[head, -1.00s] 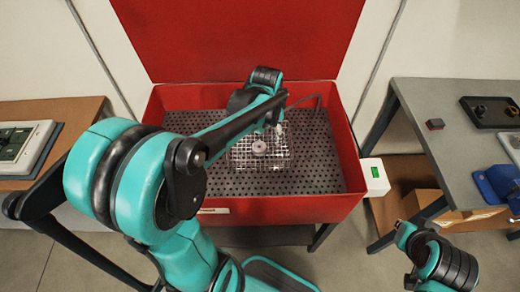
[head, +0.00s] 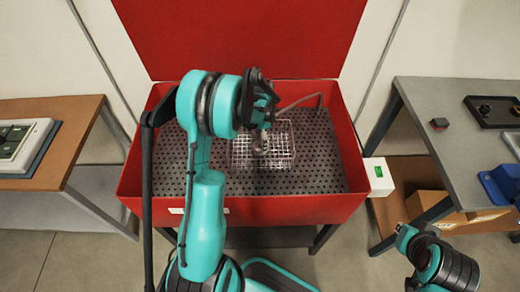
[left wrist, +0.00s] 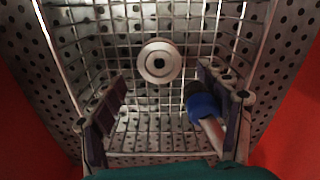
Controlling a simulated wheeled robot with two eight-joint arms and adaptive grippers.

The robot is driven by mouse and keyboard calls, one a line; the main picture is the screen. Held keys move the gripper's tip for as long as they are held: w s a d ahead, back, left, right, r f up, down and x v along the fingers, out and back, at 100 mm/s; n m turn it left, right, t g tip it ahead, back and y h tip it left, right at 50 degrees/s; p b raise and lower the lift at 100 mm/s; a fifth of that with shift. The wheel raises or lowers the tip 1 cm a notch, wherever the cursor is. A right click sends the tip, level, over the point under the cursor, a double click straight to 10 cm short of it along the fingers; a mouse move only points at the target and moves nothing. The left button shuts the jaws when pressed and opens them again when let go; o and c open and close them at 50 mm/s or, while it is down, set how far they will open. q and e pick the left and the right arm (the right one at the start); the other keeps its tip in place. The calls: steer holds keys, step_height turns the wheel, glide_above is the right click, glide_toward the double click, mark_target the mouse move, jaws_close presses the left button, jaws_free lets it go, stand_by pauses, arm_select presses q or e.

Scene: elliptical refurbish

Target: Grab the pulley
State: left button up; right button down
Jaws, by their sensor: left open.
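The pulley (left wrist: 160,62), a round pale metal disc with a dark centre hole, lies in a wire basket (left wrist: 270,12). In the head view the pulley (head: 257,149) is small and partly covered by my left arm's end. My left gripper (left wrist: 165,118) is open and empty above the basket, its two fingers spread. In the wrist view the pulley shows beyond the fingertips, between their lines and towards the top. My left gripper (head: 262,122) is hard to make out in the head view. My right gripper is not in view; only part of that arm shows.
The basket stands on the perforated floor of a red open-lidded basin (head: 300,208). A blue-collared nozzle (left wrist: 205,108) shows close to the right finger; a hose (head: 302,99) runs at the basin's back. A wooden table (head: 75,150) stands left, a grey table (head: 440,130) right.

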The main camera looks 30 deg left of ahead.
arm_select(q)
step_height(320, 180, down, 4)
steer(key=shift+r+b, duration=0.1)
steer(key=shift+b, duration=0.6)
steer(key=c, duration=1.4)
steer(key=shift+r, duration=0.1)
steer(key=shift+c, duration=0.2)
